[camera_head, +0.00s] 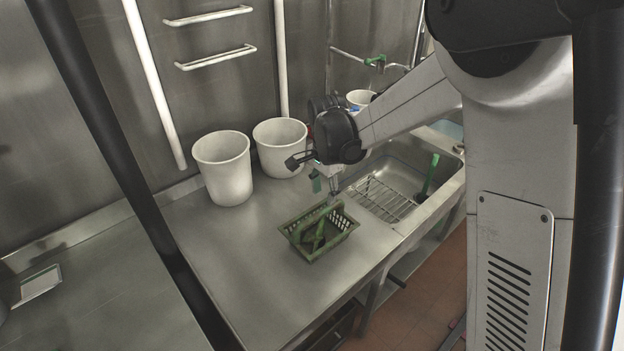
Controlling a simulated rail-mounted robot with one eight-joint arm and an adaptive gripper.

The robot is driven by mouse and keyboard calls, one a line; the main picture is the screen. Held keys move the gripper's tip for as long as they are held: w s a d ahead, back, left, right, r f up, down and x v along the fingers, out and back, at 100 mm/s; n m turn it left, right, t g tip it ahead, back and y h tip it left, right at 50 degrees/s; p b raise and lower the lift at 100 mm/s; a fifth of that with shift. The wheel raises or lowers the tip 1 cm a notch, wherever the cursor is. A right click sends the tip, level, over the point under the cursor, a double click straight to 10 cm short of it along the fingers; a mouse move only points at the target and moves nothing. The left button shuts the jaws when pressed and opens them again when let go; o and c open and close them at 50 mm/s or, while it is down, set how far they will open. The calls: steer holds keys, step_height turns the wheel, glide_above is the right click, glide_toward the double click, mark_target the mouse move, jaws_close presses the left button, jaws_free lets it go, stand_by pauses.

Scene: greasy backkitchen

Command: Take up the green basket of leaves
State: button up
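The green basket (337,244) stands upright on the steel counter (255,265), near its right edge and left of the sink. It has slatted sides and a green handle, and dark green shapes, seemingly the leaves, show inside. My gripper (326,193) hangs down from the arm just above the far side of the basket. Its lower end overlaps the basket's far rim in the picture; I cannot tell whether it touches. The fingers are small and partly hidden, so their opening is unclear.
Two white buckets (223,170) (279,147) stand at the back of the counter. A sink (410,160) with a wire rack (382,198) lies to the right, with a green-handled tool (430,175) in it. A smaller white bucket (360,98) stands behind. The counter left of the basket is clear.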

mark_target(320, 212)
steer(key=shift+w+a+f, duration=0.1)
steer(key=shift+a+f, duration=0.4)
steer(key=shift+a, duration=0.1)
step_height(320, 212, down, 7)
steer(key=b, duration=0.2)
steer(key=shift+b, duration=0.4)
steer(key=shift+c, duration=0.6)
jaws_close()
